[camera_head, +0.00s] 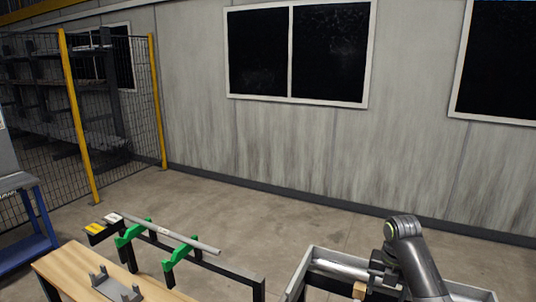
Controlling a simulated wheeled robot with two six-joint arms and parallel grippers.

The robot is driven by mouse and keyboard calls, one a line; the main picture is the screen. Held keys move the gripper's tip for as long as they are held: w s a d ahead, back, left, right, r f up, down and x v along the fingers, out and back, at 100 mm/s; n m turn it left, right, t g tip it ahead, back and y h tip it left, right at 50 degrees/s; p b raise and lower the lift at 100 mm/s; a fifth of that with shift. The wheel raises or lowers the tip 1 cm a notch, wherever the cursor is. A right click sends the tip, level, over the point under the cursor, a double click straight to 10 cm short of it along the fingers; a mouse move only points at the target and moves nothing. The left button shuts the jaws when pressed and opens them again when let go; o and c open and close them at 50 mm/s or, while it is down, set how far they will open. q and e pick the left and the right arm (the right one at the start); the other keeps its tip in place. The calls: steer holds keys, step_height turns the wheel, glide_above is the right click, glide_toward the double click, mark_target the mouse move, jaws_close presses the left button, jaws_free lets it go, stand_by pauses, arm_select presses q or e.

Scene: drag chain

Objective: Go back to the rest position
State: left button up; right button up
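The upper part of my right arm (405,228) shows at the lower right, over a grey-walled box (301,272). A dark part of that arm reaches down towards the box. I cannot make out the fingertips or whether they are open. My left arm and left gripper are not in view. A grey bar (165,232) lies across two green brackets (178,252) on a dark rail at the lower left.
A wooden table (60,270) with a grey bracket (116,289) on it is at the lower left. A silver cylinder (340,268) lies in the box. A blue-legged bench (40,222) stands at the left edge, before a yellow-posted mesh fence (80,125). The floor towards the wall is clear.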

steer(key=s+f+m+t, duration=0.1)
steer(key=s+f+m, duration=1.25)
steer(key=s, duration=0.25)
steer(key=s+r+m+t+h, duration=0.2)
steer(key=s+r+m+t, duration=0.1)
steer(key=s+m, duration=1.65)
step_height(320, 180, down, 29)
steer(key=s+d+n+g+b, duration=0.2)
steer(key=s+b, duration=0.1)
arm_select(q)
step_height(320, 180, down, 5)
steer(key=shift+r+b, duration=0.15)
steer(key=shift+b, duration=0.65)
arm_select(e)
steer(key=s+a+f+g+y, duration=0.1)
steer(key=s+f, duration=1.3)
steer(key=f, duration=0.2)
steer(key=shift+s+a, duration=0.15)
steer(key=shift+a, duration=0.25)
